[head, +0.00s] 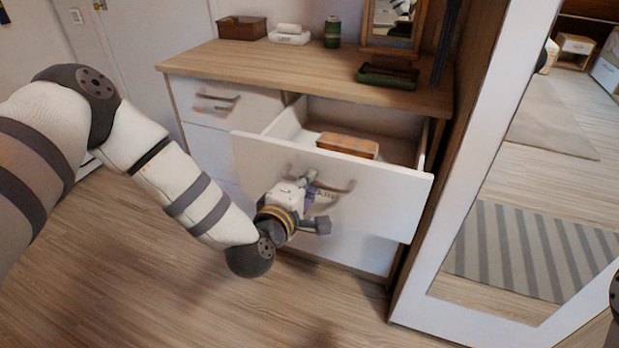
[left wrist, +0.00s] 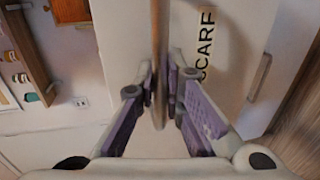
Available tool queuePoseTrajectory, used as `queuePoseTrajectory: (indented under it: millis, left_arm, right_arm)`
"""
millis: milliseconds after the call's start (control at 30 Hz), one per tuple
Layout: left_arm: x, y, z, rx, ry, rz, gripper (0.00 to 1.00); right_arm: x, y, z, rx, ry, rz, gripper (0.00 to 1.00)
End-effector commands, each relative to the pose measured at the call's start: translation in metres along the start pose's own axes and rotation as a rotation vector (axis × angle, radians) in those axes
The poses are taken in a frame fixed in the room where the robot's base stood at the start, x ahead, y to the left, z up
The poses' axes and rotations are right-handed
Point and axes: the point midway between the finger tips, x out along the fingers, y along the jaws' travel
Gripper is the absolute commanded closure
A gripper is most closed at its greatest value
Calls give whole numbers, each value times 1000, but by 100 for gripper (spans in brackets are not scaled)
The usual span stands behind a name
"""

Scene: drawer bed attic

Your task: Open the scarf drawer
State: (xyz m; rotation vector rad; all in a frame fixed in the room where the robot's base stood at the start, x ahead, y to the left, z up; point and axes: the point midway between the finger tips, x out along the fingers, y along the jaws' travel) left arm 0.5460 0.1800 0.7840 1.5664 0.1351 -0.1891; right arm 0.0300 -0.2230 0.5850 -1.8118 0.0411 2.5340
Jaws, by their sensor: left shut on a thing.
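The scarf drawer (head: 385,194) is the upper right drawer of the dresser, and it stands pulled well out in the head view. Its white front also shows in the left wrist view (left wrist: 239,55), with a partly covered label (left wrist: 205,42) reading "SCARF". My left gripper (head: 318,202) is at the drawer front, shut on the drawer's handle (head: 343,187). In the left wrist view the bar-like handle (left wrist: 159,50) runs between the two fingers. A brown-orange box (head: 347,145) lies inside the drawer. My right gripper is not in view.
The wooden dresser top (head: 290,67) holds a brown box (head: 242,28), a white item (head: 289,35), a green can (head: 332,32), a mirror and a dark green tray (head: 387,76). A closed drawer (head: 222,100) is at left. A tall mirror (head: 540,170) stands close on the right.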

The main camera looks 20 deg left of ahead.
Motion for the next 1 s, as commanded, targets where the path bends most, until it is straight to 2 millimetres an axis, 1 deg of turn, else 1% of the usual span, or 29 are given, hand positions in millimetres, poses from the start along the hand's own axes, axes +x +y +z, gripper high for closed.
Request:
queuePoseTrajectory:
  millis: [467,500,567,867,933,1000]
  left_arm:
    - [-1,1,0,-1,2,3,100]
    - [-1,1,0,0,2,3,82]
    - [-1,1,0,0,1,3,69]
    - [-3,0,0,0,0,1,69]
    - [-9,0,0,0,-1,0,69]
    - [-24,-1,0,-2,-2,-2,69]
  right_arm:
    - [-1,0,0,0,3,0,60]
    - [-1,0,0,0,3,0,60]
    - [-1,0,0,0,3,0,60]
    - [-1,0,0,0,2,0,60]
    - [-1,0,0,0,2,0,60]
    - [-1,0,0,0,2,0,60]
